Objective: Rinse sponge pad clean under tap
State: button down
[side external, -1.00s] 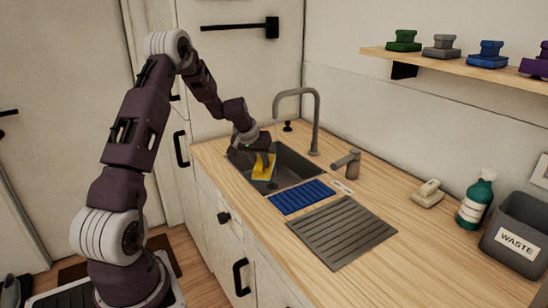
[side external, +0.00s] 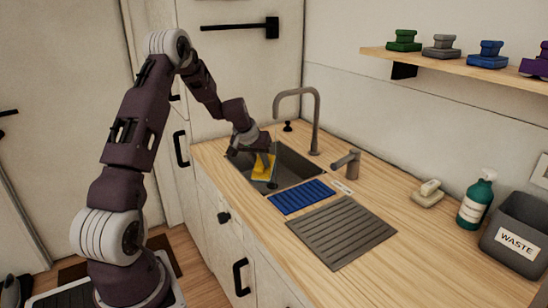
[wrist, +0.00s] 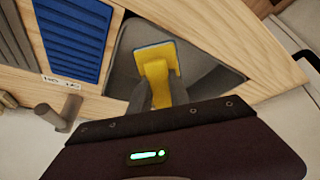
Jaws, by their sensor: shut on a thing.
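A yellow sponge pad (side external: 260,172) with a thin blue edge is inside the dark sink basin (side external: 298,166). Dirt on the pad is too small to tell.
A short grey fitting (side external: 347,162) stands right of the sink. A blue ribbed mat (side external: 302,197) and grey ribbed mat (side external: 342,232) lie in front. A green bottle (side external: 476,200) and waste bin (side external: 516,235) stand far right. The counter between is mostly clear.

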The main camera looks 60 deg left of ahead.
jog(key=s+d+r, duration=0.1)
jog(key=s+r, duration=0.1)
jog(key=s, duration=0.1)
jog(key=s+d+r, duration=0.1)
jog(key=r, duration=0.1)
jog(key=shift+s+d, duration=0.15)
jog(key=shift+d, duration=0.15)
dwell(0.5)
